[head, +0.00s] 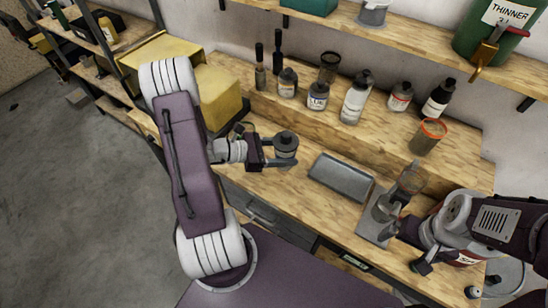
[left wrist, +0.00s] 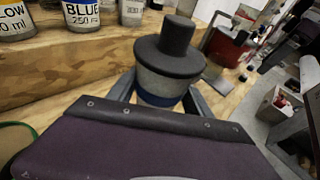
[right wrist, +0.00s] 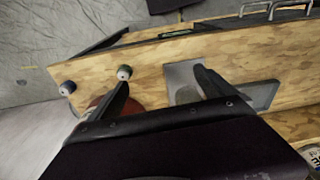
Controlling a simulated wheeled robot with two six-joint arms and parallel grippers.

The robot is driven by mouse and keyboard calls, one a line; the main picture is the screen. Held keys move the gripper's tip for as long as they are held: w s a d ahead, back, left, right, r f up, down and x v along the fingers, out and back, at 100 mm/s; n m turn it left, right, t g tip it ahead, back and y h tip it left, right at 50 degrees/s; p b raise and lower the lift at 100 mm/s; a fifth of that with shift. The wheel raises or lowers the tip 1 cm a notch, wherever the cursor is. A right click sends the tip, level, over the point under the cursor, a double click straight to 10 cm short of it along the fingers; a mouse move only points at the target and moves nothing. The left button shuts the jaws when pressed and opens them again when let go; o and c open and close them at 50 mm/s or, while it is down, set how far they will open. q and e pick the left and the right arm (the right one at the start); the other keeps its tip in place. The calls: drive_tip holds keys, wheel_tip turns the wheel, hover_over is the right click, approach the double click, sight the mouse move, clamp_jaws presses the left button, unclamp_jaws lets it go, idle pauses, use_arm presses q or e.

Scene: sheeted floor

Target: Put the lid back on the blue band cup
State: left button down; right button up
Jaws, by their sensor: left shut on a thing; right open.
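The blue band cup (left wrist: 160,92) is a grey cup with a blue band low on its side. A dark lid (left wrist: 170,55) with a round knob sits on top of it and looks level. In the head view the cup (head: 284,155) is above the wooden bench, with the dark lid (head: 286,139) on top. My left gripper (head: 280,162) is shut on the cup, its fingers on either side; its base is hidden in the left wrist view. My right gripper (head: 404,246) is open and empty near the bench's right part, beside a metal plate.
A grey tray (head: 340,178) lies on the bench to the right of the cup. A metal plate (head: 374,226) with a stand is further right. Bottles and jars, including a BLUE-labelled one (left wrist: 82,14), stand on the raised wooden step. A yellow box (head: 218,96) is at the left.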

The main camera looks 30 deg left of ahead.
use_arm(q)
drive_tip(key=a+f, duration=0.2)
drive_tip(key=a, duration=0.1)
drive_tip(key=w+a, duration=0.1)
drive_tip(key=shift+w+a+f, duration=0.1)
drive_tip(key=shift+a+f, duration=0.1)
drive_tip(key=shift+f, duration=0.2)
wheel_tip(320, 180, down, 3)
drive_tip(key=shift+f+p, duration=0.15)
drive_tip(key=shift+p, duration=0.3)
drive_tip(key=shift+f, duration=0.35)
